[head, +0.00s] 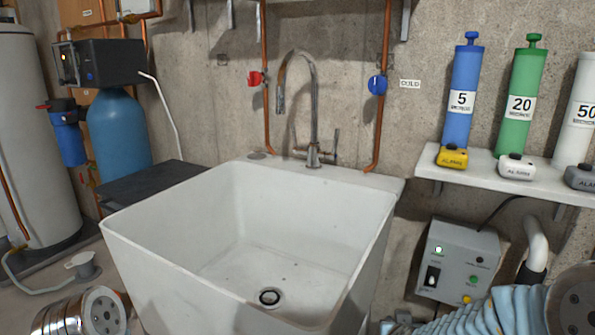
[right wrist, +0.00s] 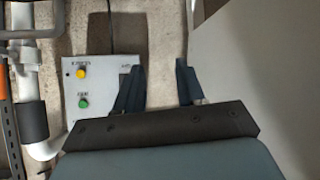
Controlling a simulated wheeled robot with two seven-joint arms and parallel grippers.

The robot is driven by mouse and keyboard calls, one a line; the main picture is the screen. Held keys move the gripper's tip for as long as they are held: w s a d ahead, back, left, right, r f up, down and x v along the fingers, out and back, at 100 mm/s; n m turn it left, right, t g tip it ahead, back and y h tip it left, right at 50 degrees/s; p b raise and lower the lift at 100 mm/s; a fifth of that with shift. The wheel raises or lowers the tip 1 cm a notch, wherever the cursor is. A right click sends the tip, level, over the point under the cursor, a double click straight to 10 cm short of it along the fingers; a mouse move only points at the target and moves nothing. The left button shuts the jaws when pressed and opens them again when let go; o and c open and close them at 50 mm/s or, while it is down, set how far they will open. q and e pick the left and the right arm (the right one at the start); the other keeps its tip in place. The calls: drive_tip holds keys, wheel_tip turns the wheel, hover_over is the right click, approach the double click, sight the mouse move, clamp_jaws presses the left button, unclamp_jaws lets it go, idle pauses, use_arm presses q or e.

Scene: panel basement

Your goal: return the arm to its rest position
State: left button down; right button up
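My right gripper (right wrist: 159,84) shows in the right wrist view with its two dark fingers apart and nothing between them. Behind the fingers is bare wall, with the grey control box (right wrist: 88,84) just beside the left finger. In the head view my right arm, in a blue ribbed sleeve (head: 480,318), reaches in at the lower right, in front of the wall below the shelf; its fingers are not clear there. My left arm shows only as a metal joint (head: 88,315) at the lower left corner. My left gripper is out of sight.
A white sink (head: 180,240) with a tap (head: 313,110) fills the middle. The grey control box (head: 458,262) hangs on the wall to its right. A shelf (head: 440,172) above it bears blue, green and white cylinders and alarm units. A tank (head: 35,140) stands left.

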drive_tip(key=s+a+f+n+g+y, duration=0.1)
drive_tip(key=s+a+f+g+y, duration=0.3)
drive_tip(key=f, duration=0.6)
drive_tip(key=s+a+f+g+y, duration=0.1)
drive_tip(key=s+a+f, duration=0.45)
drive_tip(key=f, duration=0.35)
drive_tip(key=s+a+f+g+y, duration=0.1)
drive_tip(key=s+a+f+g, duration=0.1)
drive_tip(key=s, duration=0.4)
drive_tip(key=s+a+f+g+y, duration=0.2)
drive_tip(key=s+a+f, duration=0.2)
drive_tip(key=s+f, duration=0.1)
drive_tip(key=shift+s+a+f+g, duration=0.15)
drive_tip(key=shift+s+f+g, duration=0.15)
drive_tip(key=shift+s+g, duration=0.1)
